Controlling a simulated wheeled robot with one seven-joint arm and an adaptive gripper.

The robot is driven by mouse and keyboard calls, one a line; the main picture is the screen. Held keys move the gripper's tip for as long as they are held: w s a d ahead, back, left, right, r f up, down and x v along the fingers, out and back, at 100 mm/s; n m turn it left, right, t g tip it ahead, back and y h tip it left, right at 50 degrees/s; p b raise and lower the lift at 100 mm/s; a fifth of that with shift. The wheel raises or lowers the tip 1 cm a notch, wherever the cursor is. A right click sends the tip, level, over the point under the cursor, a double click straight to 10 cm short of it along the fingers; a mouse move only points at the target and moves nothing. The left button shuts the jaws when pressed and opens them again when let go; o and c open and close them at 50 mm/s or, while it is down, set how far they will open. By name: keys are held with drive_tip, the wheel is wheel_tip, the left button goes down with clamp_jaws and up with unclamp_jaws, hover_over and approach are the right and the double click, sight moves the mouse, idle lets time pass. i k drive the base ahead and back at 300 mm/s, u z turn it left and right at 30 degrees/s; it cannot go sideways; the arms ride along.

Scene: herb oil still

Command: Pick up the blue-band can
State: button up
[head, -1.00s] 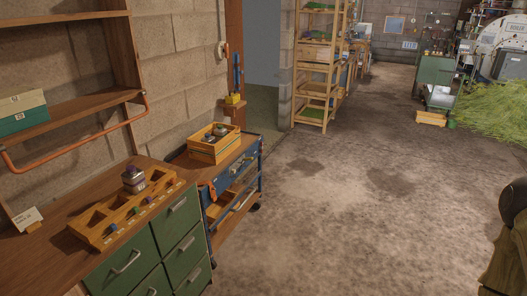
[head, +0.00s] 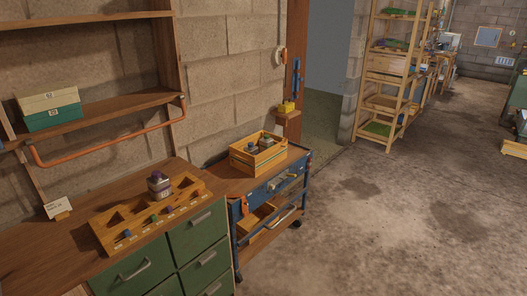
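I cannot make out a clear blue band on any can from here. A small can or jar with a purple top and pale label (head: 159,187) stands upright in a wooden rack (head: 104,236) on the green cabinet's top. Several small containers with dark or grey tops (head: 267,142) stand in a slatted wooden crate (head: 241,160) on the blue trolley; their bands are too small to tell. The rack also has small coloured pieces along its front, one of them blue (head: 127,233). My gripper is not in view.
The green drawer cabinet (head: 187,244) and the blue trolley (head: 269,194) stand along the block wall. A shelf (head: 98,113) with an orange rail hangs above the cabinet. A wooden shelving rack (head: 391,70) stands beyond the doorway. The concrete floor (head: 400,225) to the right is clear.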

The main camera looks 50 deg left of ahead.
sight(253, 150)
drive_tip(key=u, duration=0.4)
drive_tip(key=i, duration=1.4)
drive_tip(key=u, duration=0.9)
